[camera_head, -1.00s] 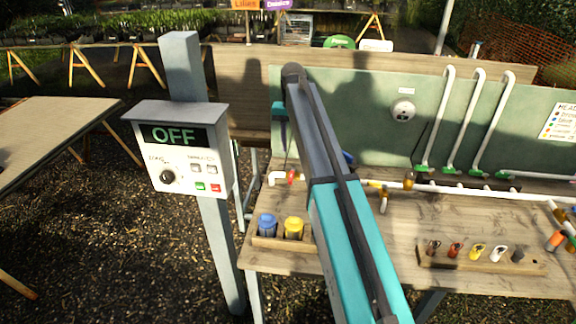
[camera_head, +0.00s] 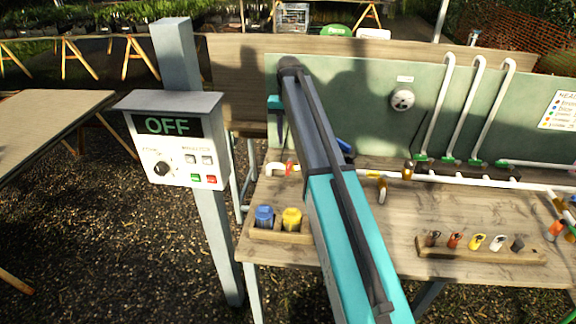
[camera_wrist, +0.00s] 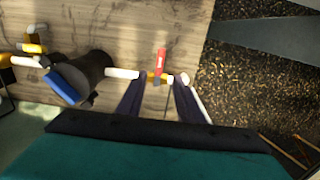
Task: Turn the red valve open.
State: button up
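The red valve (camera_wrist: 160,62) is a red lever on a brass-coloured body in a white pipe. In the wrist view the lever stands roughly crosswise to the pipe. The red valve also shows small in the head view (camera_head: 289,168), near the pipe's left end. My gripper (camera_wrist: 158,82) is open, with its two dark fingers apart on either side of the valve body. Nothing is visibly held, and the depth gap to the valve cannot be told. In the head view my arm partly covers the bench, and the fingertips are hard to make out.
A blue-handled part (camera_wrist: 65,85) and a dark cylinder (camera_wrist: 92,70) sit along the pipe. Blue (camera_head: 264,217) and yellow (camera_head: 292,219) capped items stand in a tray at the bench's front left. The control box (camera_head: 176,140) reads OFF. A green panel (camera_head: 365,100) rises behind.

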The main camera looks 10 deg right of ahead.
aim_at(288, 166)
notch_tip(288, 166, down, 11)
jog(key=b, duration=0.6)
jog(key=shift+f, duration=0.2)
grip_shut()
